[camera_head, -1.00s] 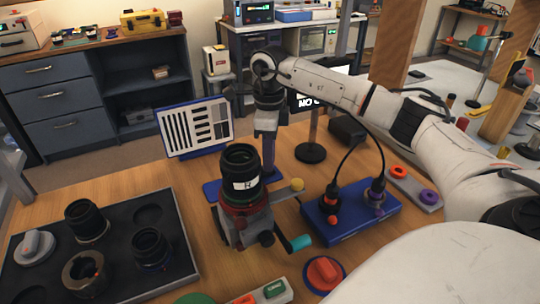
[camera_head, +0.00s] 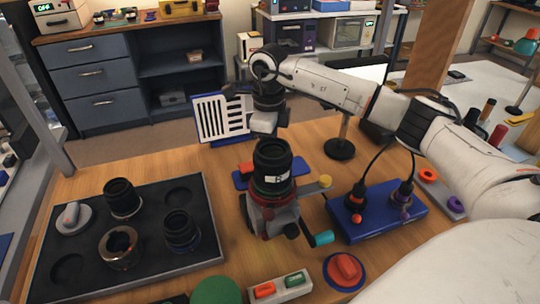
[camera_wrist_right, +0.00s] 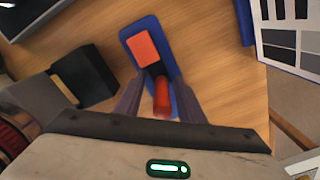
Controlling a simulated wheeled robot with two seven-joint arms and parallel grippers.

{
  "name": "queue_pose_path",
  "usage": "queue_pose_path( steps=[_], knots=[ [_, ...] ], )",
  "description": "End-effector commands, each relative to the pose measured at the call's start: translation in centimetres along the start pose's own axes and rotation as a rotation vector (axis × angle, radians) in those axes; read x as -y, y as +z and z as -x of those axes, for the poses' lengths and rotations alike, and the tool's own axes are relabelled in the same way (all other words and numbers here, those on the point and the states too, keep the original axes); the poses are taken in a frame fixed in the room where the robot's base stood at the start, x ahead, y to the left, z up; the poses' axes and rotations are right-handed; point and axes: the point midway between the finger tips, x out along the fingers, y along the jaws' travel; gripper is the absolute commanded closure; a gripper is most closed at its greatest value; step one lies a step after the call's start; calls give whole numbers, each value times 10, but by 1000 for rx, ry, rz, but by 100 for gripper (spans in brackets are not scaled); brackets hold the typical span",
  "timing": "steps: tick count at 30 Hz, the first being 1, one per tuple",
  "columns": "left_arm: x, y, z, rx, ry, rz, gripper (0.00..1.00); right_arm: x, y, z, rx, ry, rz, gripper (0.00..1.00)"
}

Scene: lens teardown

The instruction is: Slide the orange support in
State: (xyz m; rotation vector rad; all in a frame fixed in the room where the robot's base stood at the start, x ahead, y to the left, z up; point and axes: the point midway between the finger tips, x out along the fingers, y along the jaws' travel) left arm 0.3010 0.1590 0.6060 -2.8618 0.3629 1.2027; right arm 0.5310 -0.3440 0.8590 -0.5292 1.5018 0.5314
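In the head view the orange block (camera_head: 246,167) and blue plate (camera_head: 239,181) show behind and left of the black lens (camera_head: 272,160), which stands upright on a grey mount (camera_head: 270,212). My right gripper (camera_wrist_right: 158,88) is open, its dark fingers apart on either side of the cylinder and plate. In the head view my right gripper (camera_head: 264,124) is above the plate, its fingertips hidden behind the lens. My left gripper is out of view.
A striped test chart (camera_head: 222,117) stands behind the plate. A dark tray (camera_head: 70,240) with lens parts is at left. A blue box (camera_head: 385,222) with cables is at right, and a red knob (camera_head: 345,268) is in front. A black block (camera_wrist_right: 85,75) is close to my right gripper.

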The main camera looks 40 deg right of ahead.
Motion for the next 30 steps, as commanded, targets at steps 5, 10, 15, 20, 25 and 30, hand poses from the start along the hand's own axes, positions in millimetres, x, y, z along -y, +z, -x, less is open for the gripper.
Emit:
queue_pose_path(
  steps=[5,10,15,20,25,30],
  knots=[
    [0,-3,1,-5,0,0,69,1,-1,3,-1,-1,-2,64],
    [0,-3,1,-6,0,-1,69,1,0,25,1,-2,-1,64],
    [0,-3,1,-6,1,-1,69,1,0,60,3,-2,0,64],
    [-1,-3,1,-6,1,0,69,0,1,87,2,-2,0,64],
    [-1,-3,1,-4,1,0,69,0,0,101,0,0,0,64],
    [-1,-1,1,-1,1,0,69,0,0,104,0,0,0,64]
  ],
)
